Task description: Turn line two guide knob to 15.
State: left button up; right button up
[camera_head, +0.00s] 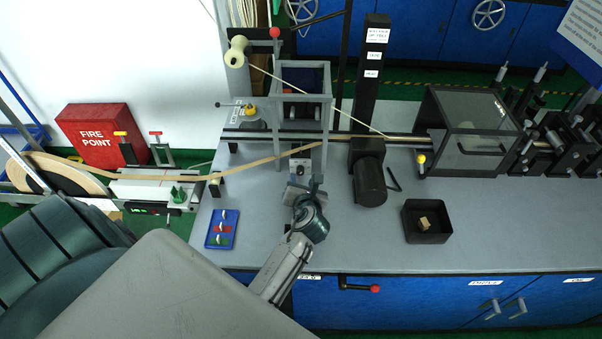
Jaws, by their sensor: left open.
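A yellow knob (250,110) sits on a round plate beside a white label, left of the grey frame. Another yellow knob (421,158) is by the clear-sided guard. I cannot read which one is the line two guide knob, nor any scale value. My right gripper is not in view.
A tan tape runs from a roll (60,174) to the grey frame (303,110). A black post and cylinder (369,181) stand right of my gripper. A blue tray (222,230) and a black bin (408,226) lie on the bench (340,240).

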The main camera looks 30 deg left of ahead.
aim_at(300, 172)
pick_arm(q)
jog(key=x, duration=0.4)
jog(key=shift+w+a+f, duration=0.1)
jog(key=shift+a, duration=0.05)
jog(key=shift+c, duration=0.9)
jog(key=c, duration=0.7)
grip_shut()
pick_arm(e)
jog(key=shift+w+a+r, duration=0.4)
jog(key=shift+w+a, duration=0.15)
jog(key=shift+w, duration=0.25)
pick_arm(q)
jog(key=shift+p, duration=0.35)
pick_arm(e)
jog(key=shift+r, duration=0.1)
